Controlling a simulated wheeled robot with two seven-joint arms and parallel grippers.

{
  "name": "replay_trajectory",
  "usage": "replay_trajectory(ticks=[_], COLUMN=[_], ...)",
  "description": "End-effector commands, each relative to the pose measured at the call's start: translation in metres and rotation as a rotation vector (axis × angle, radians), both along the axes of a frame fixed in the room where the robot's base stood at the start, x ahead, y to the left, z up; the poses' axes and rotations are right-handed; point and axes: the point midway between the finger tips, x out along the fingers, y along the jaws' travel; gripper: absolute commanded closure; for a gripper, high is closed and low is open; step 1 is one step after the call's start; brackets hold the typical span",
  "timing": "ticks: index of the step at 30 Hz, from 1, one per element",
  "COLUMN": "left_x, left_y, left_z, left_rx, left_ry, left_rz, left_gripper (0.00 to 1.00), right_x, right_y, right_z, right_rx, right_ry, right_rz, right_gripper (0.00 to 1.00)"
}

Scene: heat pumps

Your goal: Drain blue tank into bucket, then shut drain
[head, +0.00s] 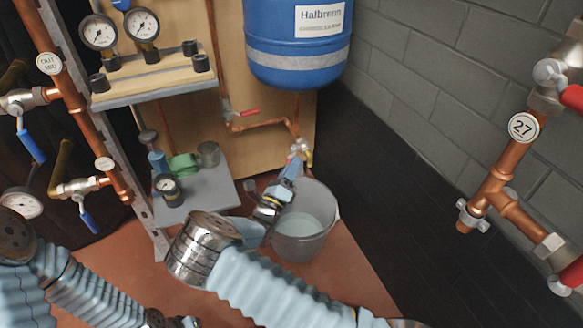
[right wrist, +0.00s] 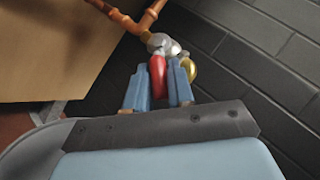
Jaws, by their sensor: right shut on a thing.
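The blue tank (head: 297,62), labelled Halbrenn, hangs at the top of the head view. Copper pipe runs below it to a drain valve (head: 299,147) with a brass spout (head: 308,159). My right gripper (head: 294,168) is at this valve. In the right wrist view its two blue fingers close on the red drain handle (right wrist: 157,78), with the brass spout (right wrist: 190,69) just to the right. A grey bucket (head: 300,250) stands on the floor below and holds pale water. I cannot make out a stream. My left arm shows at the lower left; its gripper is out of frame.
A second red-handled valve (head: 249,112) sits on the pipe left of the drain. A grey shelf (head: 205,203) carries a gauge, a green cloth and a metal cup. Pipes with blue-handled valves (head: 31,147) stand left; a copper pipe tagged 27 (head: 495,185) stands right.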

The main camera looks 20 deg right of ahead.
Motion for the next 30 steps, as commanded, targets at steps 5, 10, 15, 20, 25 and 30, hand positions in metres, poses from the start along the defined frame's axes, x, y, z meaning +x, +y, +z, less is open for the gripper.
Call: replay_trajectory(ticks=[5, 10, 15, 20, 25, 30], left_x=[0.0, 0.0, 0.0, 0.0, 0.0, -0.001], left_y=[0.0, 0.0, 0.0, 0.0, 0.0, 0.0], left_z=[0.0, 0.0, 0.0, 0.004, 0.011, 0.015], left_rx=[0.0, 0.0, 0.0, 0.0, 0.0, 0.0], left_ry=[0.0, 0.0, 0.0, 0.001, 0.002, 0.002], left_rz=[0.0, 0.0, 0.0, 0.0, -0.001, -0.002], left_gripper=[1.0, 1.0, 1.0, 1.0, 1.0, 1.0], right_x=[0.0, 0.0, -0.001, -0.011, -0.036, -0.061], right_y=[0.0, 0.0, 0.001, 0.013, 0.041, 0.069], right_z=[-0.001, -0.001, 0.0, -0.006, -0.019, -0.036], right_rx=[0.001, 0.001, 0.0, 0.0, -0.002, 0.0], right_ry=[0.003, 0.002, 0.001, 0.003, 0.003, 0.003], right_rz=[0.001, 0.0, 0.0, 0.003, 0.004, 0.003], right_gripper=[0.64, 0.58, 0.58, 0.58, 0.58, 0.58])
